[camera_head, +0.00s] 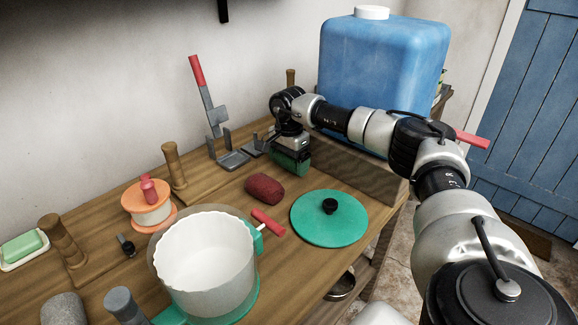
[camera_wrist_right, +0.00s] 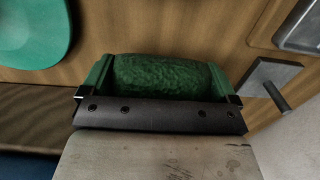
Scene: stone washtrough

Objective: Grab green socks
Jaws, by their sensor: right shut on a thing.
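The green socks are a dark green, textured roll (camera_wrist_right: 165,75) in the right wrist view, lying between the two green fingers of my right gripper (camera_wrist_right: 160,82). The fingers press on both ends of the roll. I cannot tell whether the roll touches the table. My left gripper is not in view.
A dark red roll (camera_head: 264,189) and a green lid (camera_head: 330,219) lie in front of the gripper. A grey metal stand (camera_head: 228,157) is to its left and a blue canister (camera_head: 383,75) behind it. A white pot (camera_head: 207,262) stands at the front.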

